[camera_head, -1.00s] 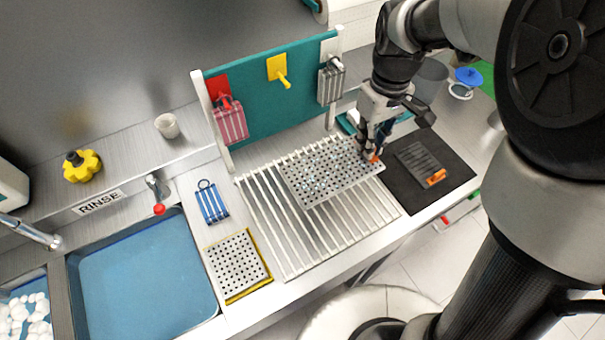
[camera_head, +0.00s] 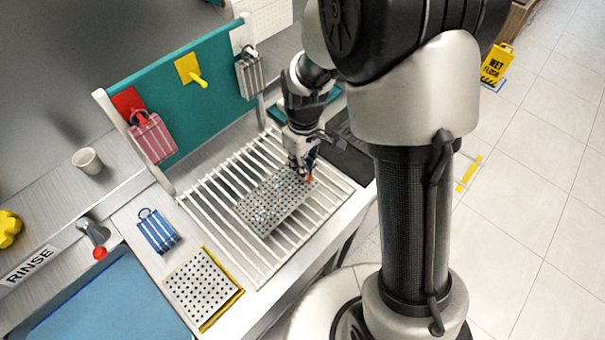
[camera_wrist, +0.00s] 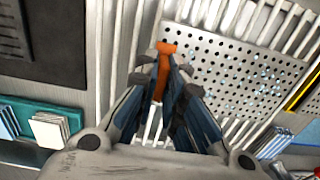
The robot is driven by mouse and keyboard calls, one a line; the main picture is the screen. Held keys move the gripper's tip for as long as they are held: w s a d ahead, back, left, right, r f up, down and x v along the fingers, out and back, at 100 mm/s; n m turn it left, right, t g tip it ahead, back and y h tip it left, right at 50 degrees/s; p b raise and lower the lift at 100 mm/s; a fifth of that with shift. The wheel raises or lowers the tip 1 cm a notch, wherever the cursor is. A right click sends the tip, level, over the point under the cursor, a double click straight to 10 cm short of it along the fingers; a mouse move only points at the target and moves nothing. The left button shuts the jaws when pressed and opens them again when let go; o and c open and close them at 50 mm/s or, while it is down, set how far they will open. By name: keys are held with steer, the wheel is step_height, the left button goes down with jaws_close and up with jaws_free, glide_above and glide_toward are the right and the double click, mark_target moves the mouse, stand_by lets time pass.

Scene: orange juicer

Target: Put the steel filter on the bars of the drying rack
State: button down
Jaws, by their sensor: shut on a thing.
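The steel filter (camera_head: 272,203) is a perforated grey plate with wet-looking specks and an orange tab. It lies flat over the middle of the white drying rack (camera_head: 221,242); whether it touches the bars or hovers just above them, I cannot tell. My gripper (camera_head: 304,172) is shut on the orange tab at the filter's far right edge. In the wrist view, my gripper (camera_wrist: 165,80) pinches the orange tab (camera_wrist: 166,48), with the perforated plate (camera_wrist: 235,70) beyond it and rack bars (camera_wrist: 128,40) around it.
A second perforated plate (camera_head: 203,287) with a yellow edge lies left of the rack, near a blue striped item (camera_head: 158,231). A teal board (camera_head: 206,105) with hanging pieces stands behind. The blue sink (camera_head: 105,305) is at lower left. A dark mat (camera_head: 349,156) lies right of the rack.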

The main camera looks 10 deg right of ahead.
steer(key=shift+f+b, duration=0.4)
steer(key=shift+f, duration=1.4)
steer(key=shift+f, duration=0.15)
steer(key=c, duration=1.7)
jaws_free()
